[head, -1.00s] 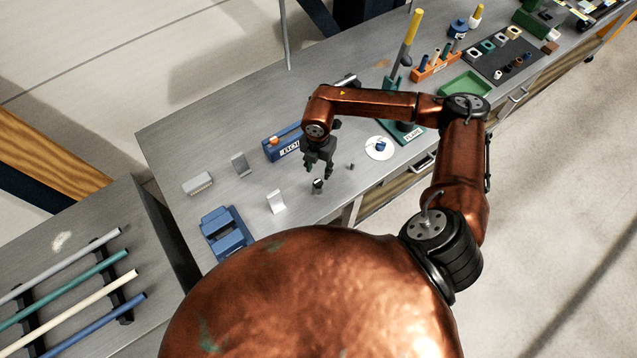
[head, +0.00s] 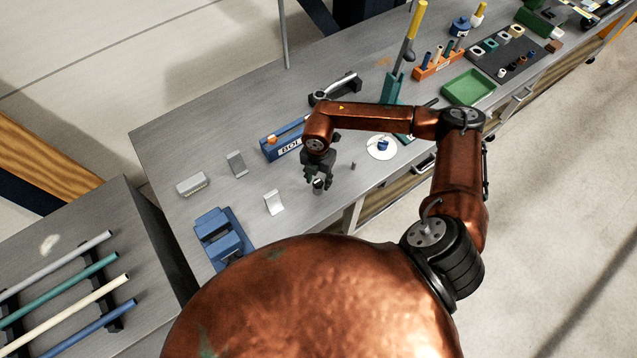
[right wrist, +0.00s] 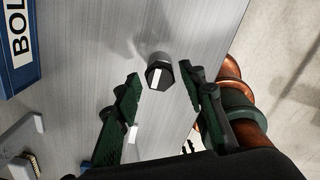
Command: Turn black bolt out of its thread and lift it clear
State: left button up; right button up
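The black bolt (right wrist: 159,72) shows in the right wrist view as a dark hexagonal head with a white stripe across its top. In the head view the bolt (head: 318,187) stands on the grey bench near its front edge, partly covered by the gripper. My right gripper (head: 319,178) is just above it, pointing down. In the right wrist view its green-black fingers (right wrist: 161,74) are open, one on each side of the bolt head, with gaps visible. The thread below the head is hidden. My left gripper is not in view.
A blue bin (head: 283,140) with a partly readable "BOL" label stands behind the gripper. A small dark peg (head: 353,165) stands to the right, near a white disc (head: 381,148). A pale angled bracket (head: 274,202) and a blue fixture (head: 222,237) are left.

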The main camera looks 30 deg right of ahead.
jog(key=m+p, duration=0.2)
jog(key=m, duration=0.3)
jog(key=shift+r+m, duration=0.15)
jog(key=shift+m, duration=0.25)
jog(key=m+p, duration=0.2)
jog(key=m, duration=0.2)
jog(key=shift+m+p, duration=0.4)
jog(key=shift+m, duration=0.6)
jog(key=shift+c, duration=0.2)
